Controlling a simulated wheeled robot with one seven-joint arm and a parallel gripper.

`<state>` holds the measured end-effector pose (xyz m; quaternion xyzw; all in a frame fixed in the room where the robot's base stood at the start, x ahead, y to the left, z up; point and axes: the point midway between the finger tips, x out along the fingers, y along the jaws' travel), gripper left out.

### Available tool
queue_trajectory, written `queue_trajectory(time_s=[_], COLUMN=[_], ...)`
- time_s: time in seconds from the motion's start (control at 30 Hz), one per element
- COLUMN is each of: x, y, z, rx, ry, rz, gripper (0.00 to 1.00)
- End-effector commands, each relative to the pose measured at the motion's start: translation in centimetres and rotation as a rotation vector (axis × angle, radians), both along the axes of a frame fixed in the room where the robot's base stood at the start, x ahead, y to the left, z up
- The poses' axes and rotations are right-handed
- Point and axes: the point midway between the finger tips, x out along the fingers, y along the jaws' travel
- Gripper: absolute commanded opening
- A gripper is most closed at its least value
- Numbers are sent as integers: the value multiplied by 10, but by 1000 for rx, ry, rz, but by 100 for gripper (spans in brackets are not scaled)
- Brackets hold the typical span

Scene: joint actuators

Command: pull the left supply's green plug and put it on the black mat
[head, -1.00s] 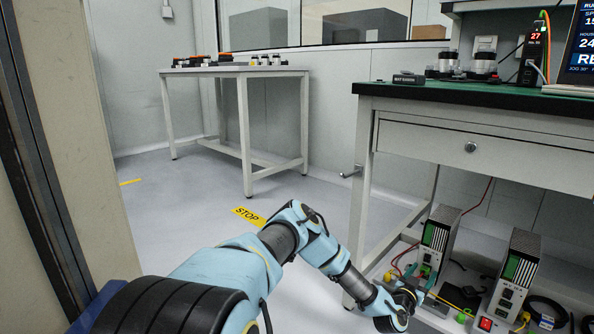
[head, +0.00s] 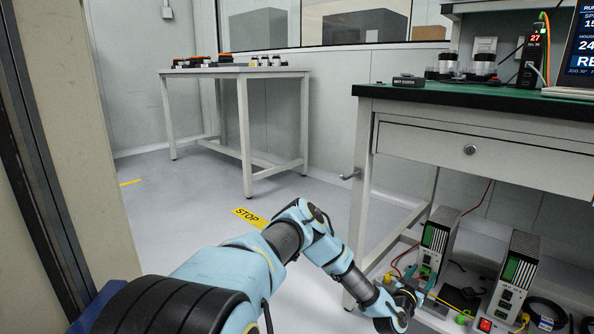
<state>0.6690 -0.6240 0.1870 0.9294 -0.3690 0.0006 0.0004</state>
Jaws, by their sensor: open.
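The left supply (head: 440,232), a grey and black box with a green striped panel, stands upright on the low shelf under the bench. A small green plug (head: 425,272) shows low on its front, beside red and yellow wires. My gripper (head: 421,296) is open just in front of and below this plug. Whether its fingers touch the plug is too small to tell.
The right supply (head: 515,270) with a red switch stands right of the mat. The floor to the left is clear.

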Motion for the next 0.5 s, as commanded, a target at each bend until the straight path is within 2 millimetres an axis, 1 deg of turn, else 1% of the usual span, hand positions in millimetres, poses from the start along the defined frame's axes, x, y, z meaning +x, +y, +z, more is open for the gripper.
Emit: queue_trajectory(time_s=[0.17,0.2,0.5], x=[0,0,0], y=[0,0,0], z=[0,0,0], rx=[0,0,1], ry=[0,0,1], rz=[0,1,0], gripper=[65,63,29])
